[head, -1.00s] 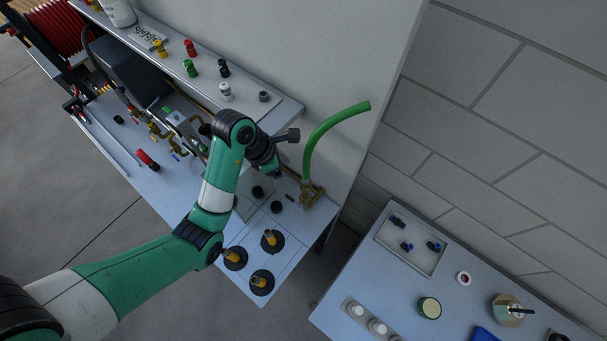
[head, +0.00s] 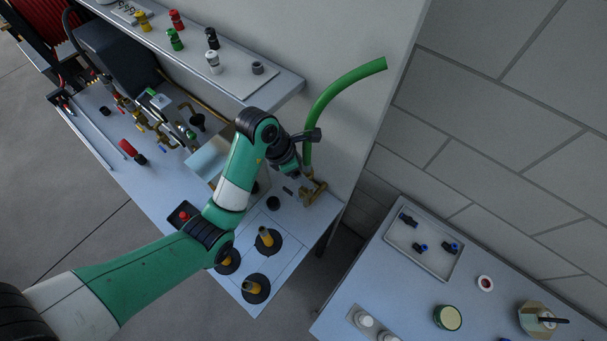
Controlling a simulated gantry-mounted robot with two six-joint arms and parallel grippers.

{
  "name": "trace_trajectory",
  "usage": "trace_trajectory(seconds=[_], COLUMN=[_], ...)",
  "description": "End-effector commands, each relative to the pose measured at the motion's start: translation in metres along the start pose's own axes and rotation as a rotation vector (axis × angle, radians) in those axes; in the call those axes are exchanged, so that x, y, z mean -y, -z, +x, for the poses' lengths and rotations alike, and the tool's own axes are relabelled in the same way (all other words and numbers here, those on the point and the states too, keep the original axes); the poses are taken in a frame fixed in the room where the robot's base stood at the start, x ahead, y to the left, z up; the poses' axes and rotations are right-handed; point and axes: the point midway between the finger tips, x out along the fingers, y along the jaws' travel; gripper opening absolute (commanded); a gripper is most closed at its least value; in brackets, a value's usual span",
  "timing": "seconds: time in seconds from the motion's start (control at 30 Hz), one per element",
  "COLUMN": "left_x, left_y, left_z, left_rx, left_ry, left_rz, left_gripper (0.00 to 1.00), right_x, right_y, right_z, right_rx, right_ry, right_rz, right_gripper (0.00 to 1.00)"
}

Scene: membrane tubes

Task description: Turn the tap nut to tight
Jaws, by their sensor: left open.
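A brass tap (head: 317,190) stands near the back right corner of the left bench, with a green hose (head: 338,92) rising from it and curving right. The tap nut is too small and too covered to make out. My left gripper (head: 305,184) points down at the tap and is open. Its fingertips overlap the tap in the picture; I cannot tell whether they touch it. My right gripper is not in view.
Several brass posts on black discs (head: 266,238) stand at the bench's front right. A shelf (head: 283,88) with coloured fittings overhangs the back. A second bench (head: 385,285) at right holds a tray (head: 395,240) of black fittings, separated by a gap.

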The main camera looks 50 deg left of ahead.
Motion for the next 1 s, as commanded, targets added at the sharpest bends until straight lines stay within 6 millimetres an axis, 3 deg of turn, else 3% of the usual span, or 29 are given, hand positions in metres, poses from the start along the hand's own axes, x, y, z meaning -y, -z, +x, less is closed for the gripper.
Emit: trace_trajectory(seconds=[0.27, 0.7, 0.87, 1.0], left_x=[0.000, 0.000, -0.001, -0.002], left_y=[0.000, 0.000, -0.001, -0.002], left_z=[0.001, 0.001, -0.002, -0.004], left_rx=[0.001, 0.001, -0.002, -0.004], left_ry=[0.000, 0.000, 0.013, 0.065], left_rz=[0.000, 0.000, 0.028, 0.147], left_gripper=[0.77, 0.00, 0.00, 0.00], right_x=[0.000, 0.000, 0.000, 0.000], right_y=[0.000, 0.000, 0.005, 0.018], right_z=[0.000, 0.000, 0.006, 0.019], right_rx=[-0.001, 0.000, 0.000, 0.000], right_ry=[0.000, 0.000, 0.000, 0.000], right_rz=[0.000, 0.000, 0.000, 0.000], right_gripper=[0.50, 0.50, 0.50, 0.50])
